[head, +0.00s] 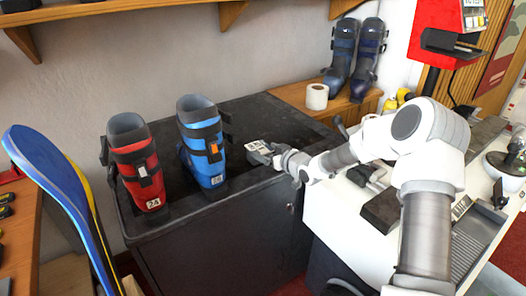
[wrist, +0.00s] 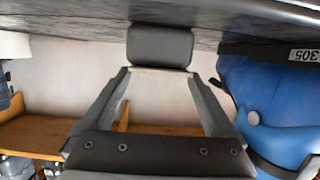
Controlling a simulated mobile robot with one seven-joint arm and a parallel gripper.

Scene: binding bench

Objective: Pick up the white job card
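A small white card with dark print (head: 268,145) shows at the right part of the black bench top (head: 262,112), beside the blue boot. My gripper (head: 261,155) is at the card, low over the bench's front edge, and overlaps it in the head view. In the wrist view my gripper (wrist: 160,68) shows a dark pad at the end of two grey struts, with a thin pale line just below the pad. I cannot tell whether that line is the card's edge, or whether the fingers are closed on it.
A blue boot (head: 206,145) stands just left of my gripper; it also fills the right of the wrist view (wrist: 275,105). A red boot (head: 138,165) stands further left. A paper roll (head: 317,97) and dark blue boots (head: 354,62) are on a wooden bench behind.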

